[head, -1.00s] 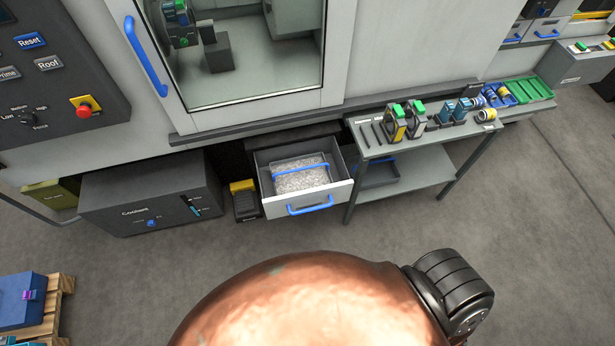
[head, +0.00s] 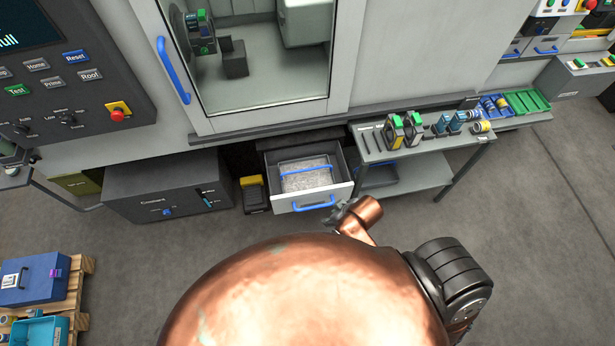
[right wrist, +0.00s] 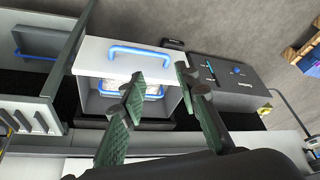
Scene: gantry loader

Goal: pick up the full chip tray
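The chip tray (head: 306,169) is a shallow grey tray full of grey metal chips, with a blue bar handle across it. It sits inside the pulled-out drawer (head: 290,205) under the machine. It also shows partly in the right wrist view (right wrist: 152,97), with a finger covering part of it. My right gripper (head: 349,213) is just in front of the drawer's right front corner in the head view. Its two green-padded fingers (right wrist: 158,76) are spread apart with nothing between them, over the drawer area. My left gripper is not in view.
The drawer front has its own blue handle (head: 314,203). A side table (head: 425,160) with tools stands close on the right. A dark coolant box (head: 165,190) and a yellow-topped pedal (head: 253,195) are left. The floor in front of the drawer is mostly clear.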

